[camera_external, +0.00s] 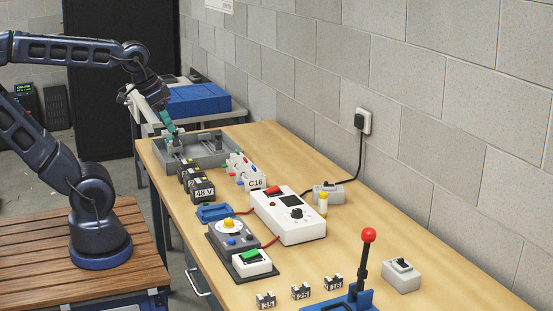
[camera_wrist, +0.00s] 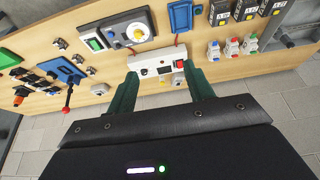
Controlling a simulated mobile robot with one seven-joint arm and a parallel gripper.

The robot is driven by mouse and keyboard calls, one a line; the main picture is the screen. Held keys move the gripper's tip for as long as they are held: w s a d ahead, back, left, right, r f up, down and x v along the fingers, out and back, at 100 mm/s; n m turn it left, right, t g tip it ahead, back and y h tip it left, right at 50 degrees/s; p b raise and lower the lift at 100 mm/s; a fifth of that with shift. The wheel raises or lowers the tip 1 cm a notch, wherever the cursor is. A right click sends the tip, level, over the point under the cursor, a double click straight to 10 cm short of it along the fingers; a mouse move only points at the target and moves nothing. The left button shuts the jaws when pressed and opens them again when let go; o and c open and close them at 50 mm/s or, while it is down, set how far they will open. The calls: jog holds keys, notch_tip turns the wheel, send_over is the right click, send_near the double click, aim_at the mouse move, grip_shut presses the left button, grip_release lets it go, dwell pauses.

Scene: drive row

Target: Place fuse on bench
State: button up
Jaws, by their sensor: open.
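My gripper (camera_external: 173,132) is at the far end of the wooden bench (camera_external: 400,262), above the grey tray (camera_external: 214,155). Its green fingers are spread apart in the wrist view (camera_wrist: 160,95), with nothing held between them. I cannot tell for sure which item is the fuse. Small dark-and-white blocks, including a left one (camera_external: 265,300), a middle one (camera_external: 300,291) and a right one (camera_external: 333,283), sit at the near end of the bench. A small yellow-topped cylinder (camera_external: 323,204) stands beside the white meter box (camera_external: 288,215).
Black 48 V blocks (camera_external: 202,190) and white C16 breakers (camera_external: 250,180) stand near the tray. A grey dial unit (camera_external: 230,236), a blue holder (camera_external: 214,212) and a red-knobbed lever (camera_external: 368,236) also occupy the bench. A block wall borders its right side.

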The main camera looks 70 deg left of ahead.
jog(key=w+a+f+m+t+y, duration=0.1)
jog(key=w+a+f+t, duration=0.15)
jog(key=w, duration=1.15)
jog(key=w+a+f+m+t+y, duration=0.15)
jog(key=w+a, duration=0.25)
jog(key=w, duration=1)
jog(key=m+g+h, duration=0.1)
jog(key=m+h, duration=0.3)
jog(key=h, duration=0.3)
send_near(323, 197)
jog(key=a, duration=0.2)
jog(key=shift+w+a+r, duration=0.2)
jog(key=shift+w+a, duration=0.1)
jog(key=shift+w+d+f+h, duration=0.1)
jog(key=shift+d+f+h, duration=0.2)
jog(key=shift+f, duration=0.2)
jog(key=shift+x, duration=5.15)
